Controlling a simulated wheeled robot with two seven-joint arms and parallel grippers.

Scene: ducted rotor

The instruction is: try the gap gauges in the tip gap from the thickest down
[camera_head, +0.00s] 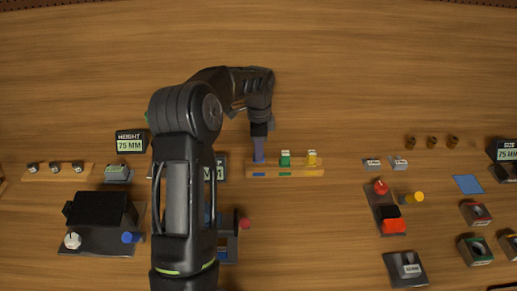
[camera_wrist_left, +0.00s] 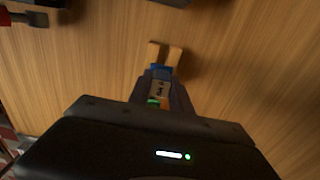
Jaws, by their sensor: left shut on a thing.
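A wooden rack (camera_head: 300,174) stands mid-table with blue, green and yellow marks on its front. A green gauge (camera_head: 285,159) and a yellow gauge (camera_head: 311,157) stand upright in it. My left gripper (camera_head: 259,155) is over the rack's left end, at the blue mark. It is shut on a blue gauge (camera_wrist_left: 161,72), which shows between the fingers in the left wrist view. I cannot tell whether this gauge is seated in the rack or lifted clear. The rotor and its tip gap are not clearly visible; my left arm covers part of a unit with a red knob (camera_head: 246,223). My right gripper is out of view.
A black device (camera_head: 101,208) and a "HEIGHT 75 MM" display (camera_head: 130,141) stand at left. A red and black switch unit (camera_head: 388,212) and several small boxes stand at right. The wood behind the rack is mostly clear.

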